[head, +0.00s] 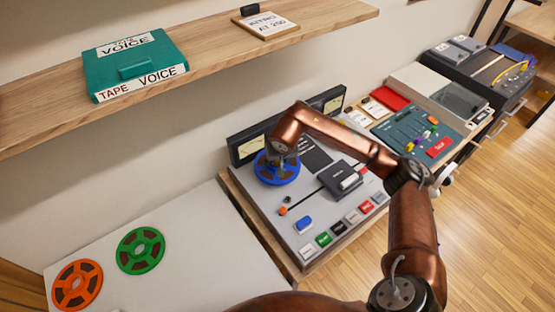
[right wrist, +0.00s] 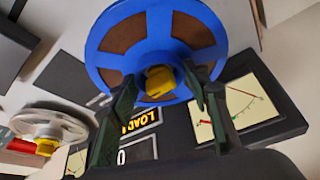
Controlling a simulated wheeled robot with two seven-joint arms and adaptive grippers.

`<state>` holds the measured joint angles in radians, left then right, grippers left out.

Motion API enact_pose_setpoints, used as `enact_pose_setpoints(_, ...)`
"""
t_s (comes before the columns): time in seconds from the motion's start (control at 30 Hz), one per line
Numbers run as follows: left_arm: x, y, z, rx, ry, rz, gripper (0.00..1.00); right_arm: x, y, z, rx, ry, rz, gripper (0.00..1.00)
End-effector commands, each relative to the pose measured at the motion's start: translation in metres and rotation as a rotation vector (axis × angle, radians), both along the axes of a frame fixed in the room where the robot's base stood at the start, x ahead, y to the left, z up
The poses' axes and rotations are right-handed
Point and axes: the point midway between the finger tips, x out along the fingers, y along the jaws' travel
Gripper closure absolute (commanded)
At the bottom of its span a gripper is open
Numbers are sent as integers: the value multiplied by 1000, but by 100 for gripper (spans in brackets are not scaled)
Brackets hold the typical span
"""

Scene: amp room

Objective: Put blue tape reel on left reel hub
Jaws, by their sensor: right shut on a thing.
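The blue tape reel (head: 266,179) is at the far left of the grey tape machine (head: 265,207), in front of the left meter. My right gripper (head: 284,157) is over it, pointing down. In the right wrist view, the blue reel (right wrist: 106,45) has brown windows and a yellow centre piece (right wrist: 160,79). The fingers (right wrist: 165,100) stand on either side of this centre and are shut on the reel. The left reel hub is hidden beneath the reel, and I cannot tell whether the reel is seated. My left gripper is out of view.
A green reel (head: 140,250) and an orange reel (head: 77,285) lie on the white surface at left. A wooden shelf (head: 210,50) overhangs behind, with a teal "TAPE VOICE" box (head: 135,65). A grey disc with a yellow knob (right wrist: 45,146) is beside the reel.

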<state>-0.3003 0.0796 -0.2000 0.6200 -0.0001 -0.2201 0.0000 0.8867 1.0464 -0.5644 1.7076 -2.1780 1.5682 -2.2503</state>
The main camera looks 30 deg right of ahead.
Motion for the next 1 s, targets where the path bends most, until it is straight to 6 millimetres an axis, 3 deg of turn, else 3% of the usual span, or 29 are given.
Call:
enact_pose_setpoints(0.87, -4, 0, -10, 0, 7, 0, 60, 0, 0, -16, 0, -1, 0, 92)
enact_pose_setpoints(0.9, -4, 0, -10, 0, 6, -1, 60, 0, 0, -16, 0, -1, 0, 55)
enact_pose_setpoints(1.0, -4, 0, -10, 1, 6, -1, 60, 0, 0, -16, 0, -1, 0, 48)
